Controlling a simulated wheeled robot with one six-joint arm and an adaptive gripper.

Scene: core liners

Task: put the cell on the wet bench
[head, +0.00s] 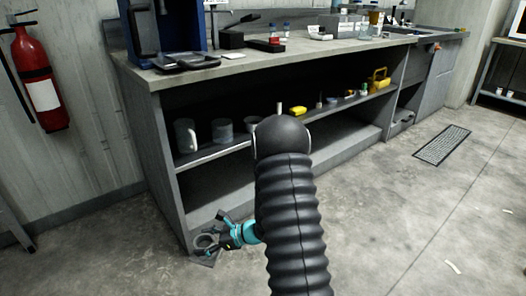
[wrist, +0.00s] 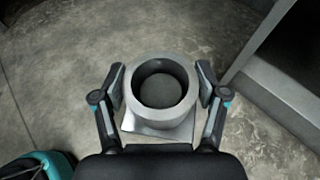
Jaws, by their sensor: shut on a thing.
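The cell is a grey round cup with a thick rim and dark hollow on a square base plate. It shows in the wrist view (wrist: 133,112) and low at the bench's front left corner in the head view (head: 205,258). My gripper (wrist: 160,82) is shut on it, one finger on each side of the round wall. In the head view my gripper (head: 222,236) is turquoise and black. The cell is upright, at or just above the floor; I cannot tell which. The long grey bench (head: 270,56) stands behind it, with a sink at its far right end.
A black and blue machine with a tray (head: 185,62) stands on the bench's left end. Bottles and small boxes line the back. The shelf (head: 230,146) below holds mugs and a yellow tool. A fire extinguisher (head: 40,80) hangs left. The floor at right is mostly clear.

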